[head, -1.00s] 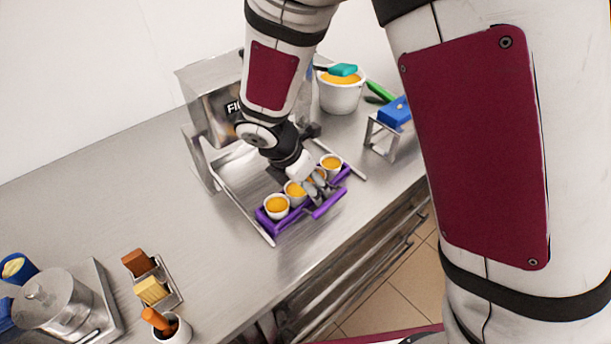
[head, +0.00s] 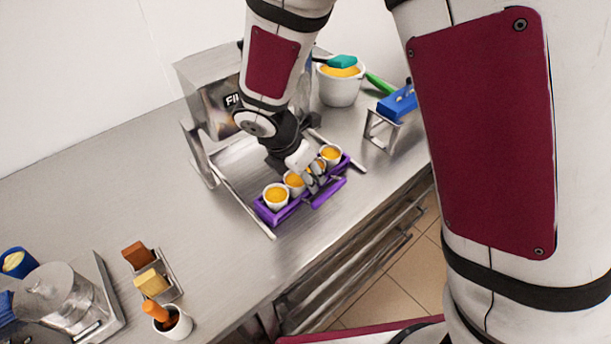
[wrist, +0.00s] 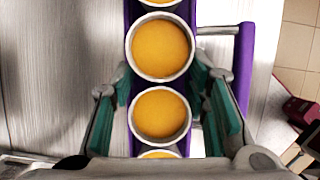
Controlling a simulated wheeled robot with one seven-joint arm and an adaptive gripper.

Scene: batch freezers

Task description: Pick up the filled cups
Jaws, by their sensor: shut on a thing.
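Several white cups filled with orange contents stand upright in a row in a narrow purple tray (head: 268,219), under the filling machine's front. The leftmost cup (head: 275,196) and the farthest cup (head: 330,153) show clearly in the head view. My gripper (head: 312,180) is over the middle of the row, its teal-padded fingers astride the tray and shut across its sides. In the wrist view a filled cup (wrist: 160,115) is between the fingers, with another cup (wrist: 160,47) beyond. The exact contact is partly hidden. The tray's purple side handle (wrist: 243,70) is outside the right finger.
The metal filling machine (head: 212,105) stands behind. A white tub (head: 338,92) with orange contents and a blue item on a metal stand (head: 383,135) are at right. A pot (head: 62,300) and a tool holder (head: 176,325) are at front left. The counter between is clear.

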